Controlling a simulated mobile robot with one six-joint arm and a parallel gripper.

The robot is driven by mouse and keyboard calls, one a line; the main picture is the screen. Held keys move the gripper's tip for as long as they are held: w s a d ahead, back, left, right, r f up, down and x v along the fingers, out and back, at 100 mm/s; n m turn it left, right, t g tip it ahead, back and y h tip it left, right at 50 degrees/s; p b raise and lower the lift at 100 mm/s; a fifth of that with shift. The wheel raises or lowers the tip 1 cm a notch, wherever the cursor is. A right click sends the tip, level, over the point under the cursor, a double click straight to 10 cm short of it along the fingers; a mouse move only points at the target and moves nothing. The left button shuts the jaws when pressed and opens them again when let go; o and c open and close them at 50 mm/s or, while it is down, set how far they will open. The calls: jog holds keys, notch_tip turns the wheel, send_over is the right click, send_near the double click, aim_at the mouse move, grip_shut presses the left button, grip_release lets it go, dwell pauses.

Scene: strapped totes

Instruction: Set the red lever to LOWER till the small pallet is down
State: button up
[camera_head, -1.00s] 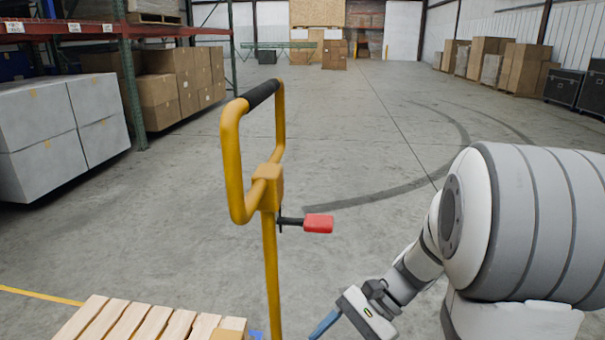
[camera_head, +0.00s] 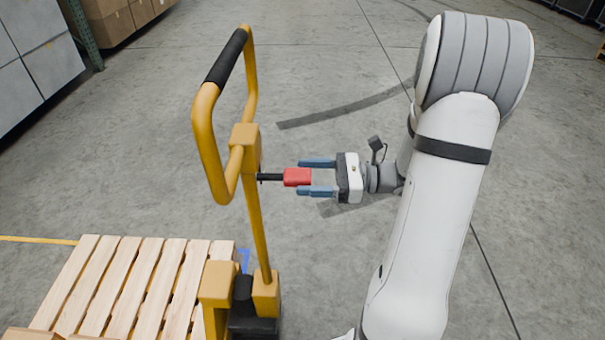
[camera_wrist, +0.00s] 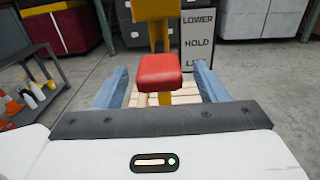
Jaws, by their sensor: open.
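The red lever (camera_head: 297,177) sticks out to the right from the yellow pallet-jack handle post, on a short black rod. It also shows in the wrist view (camera_wrist: 158,72), between my fingers. My gripper (camera_head: 317,177) is open, with one blue finger on each side of the red knob's right end. I cannot tell whether either finger touches it. A sign with LOWER at the top, HOLD below it and a partly hidden lowest word (camera_wrist: 198,40) stands behind the lever. The wooden pallet (camera_head: 125,285) lies low at the left of the jack; its height off the floor is unclear.
The yellow handle loop (camera_head: 208,140) rises left of the lever. The jack's base (camera_head: 252,305) stands beside the pallet. A grey cart with bottles (camera_wrist: 40,90) is at the left in the wrist view.

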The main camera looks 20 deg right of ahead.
jog(key=shift+x, duration=0.95)
jog(key=shift+c, duration=0.3)
